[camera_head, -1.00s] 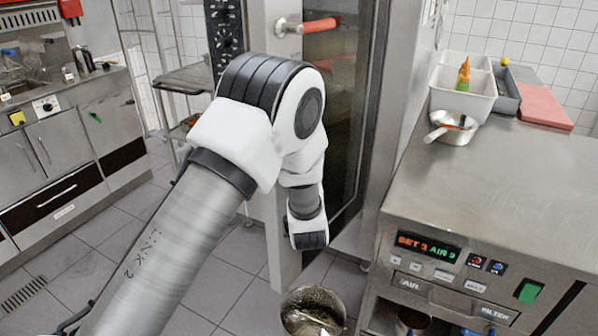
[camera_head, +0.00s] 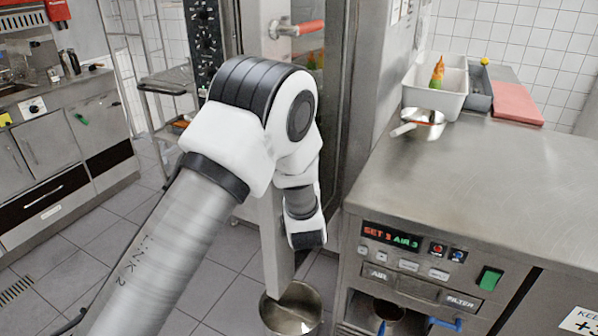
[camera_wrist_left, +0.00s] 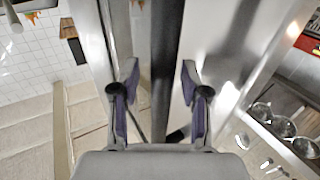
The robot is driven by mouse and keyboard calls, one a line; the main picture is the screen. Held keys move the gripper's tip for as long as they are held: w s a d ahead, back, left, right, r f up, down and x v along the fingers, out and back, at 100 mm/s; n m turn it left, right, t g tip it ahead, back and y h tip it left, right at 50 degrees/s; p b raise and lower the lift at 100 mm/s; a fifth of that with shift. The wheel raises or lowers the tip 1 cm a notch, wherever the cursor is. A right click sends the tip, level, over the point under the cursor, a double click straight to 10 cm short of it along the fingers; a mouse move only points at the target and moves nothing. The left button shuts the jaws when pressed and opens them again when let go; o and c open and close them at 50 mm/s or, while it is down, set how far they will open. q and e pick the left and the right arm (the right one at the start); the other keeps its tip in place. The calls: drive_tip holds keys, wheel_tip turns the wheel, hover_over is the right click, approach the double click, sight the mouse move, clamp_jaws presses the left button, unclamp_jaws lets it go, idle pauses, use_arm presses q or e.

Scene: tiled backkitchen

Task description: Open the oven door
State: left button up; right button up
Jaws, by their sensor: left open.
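The oven is a tall steel unit with a black knob panel (camera_head: 203,38) and a door with a red handle (camera_head: 300,28) at the top centre of the head view. A narrow upright steel face of the door (camera_head: 273,240) shows below my left arm, with dark glass to its right. My left arm covers much of the door. My left gripper (camera_wrist_left: 160,82) is open in the wrist view, its fingers apart on either side of a dark upright strip between steel surfaces. I cannot tell whether they touch it. The head view hides the fingertips. My right gripper is not in view.
A steel counter (camera_head: 470,165) with a control front stands close on the right, holding a white bin (camera_head: 437,92), a pan (camera_head: 418,122) and a red board (camera_head: 517,104). A metal pot (camera_head: 292,310) is low in front. Tiled floor (camera_head: 130,215) is clear on the left.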

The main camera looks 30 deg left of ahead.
use_arm(q)
drive_tip(key=shift+s+f, duration=0.1)
drive_tip(key=v, duration=0.7)
drive_tip(key=shift+d, duration=0.15)
drive_tip(key=shift+s, duration=0.1)
